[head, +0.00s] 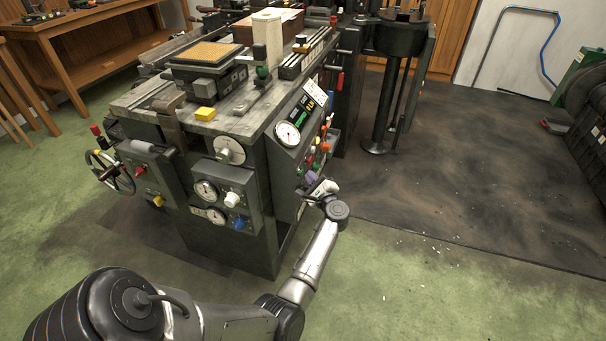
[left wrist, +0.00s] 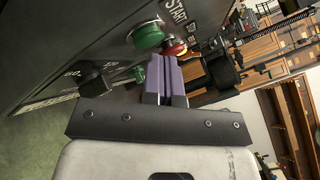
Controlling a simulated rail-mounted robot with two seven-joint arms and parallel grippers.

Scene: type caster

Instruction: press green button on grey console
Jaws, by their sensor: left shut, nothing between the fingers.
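The grey console (head: 286,160) is on the right side of the machine, with a dial gauge and colored controls. In the left wrist view, a large round green button (left wrist: 147,34) sits on the dark grey panel beside the word START. My left gripper (head: 312,178) is at the lower part of this console. Its purple fingers (left wrist: 166,72) are closed together and empty, pointing toward the panel. Their tips appear just below and right of the green button in the left wrist view; contact cannot be told. The right gripper is not in view.
A red and yellow button (left wrist: 175,48) is close to the fingertips. A green-tipped lever (left wrist: 136,74) and a black knob (left wrist: 95,78) stand left of the fingers. A second panel (head: 222,196) with gauges is on the machine's front. Open floor (head: 450,190) lies to the right.

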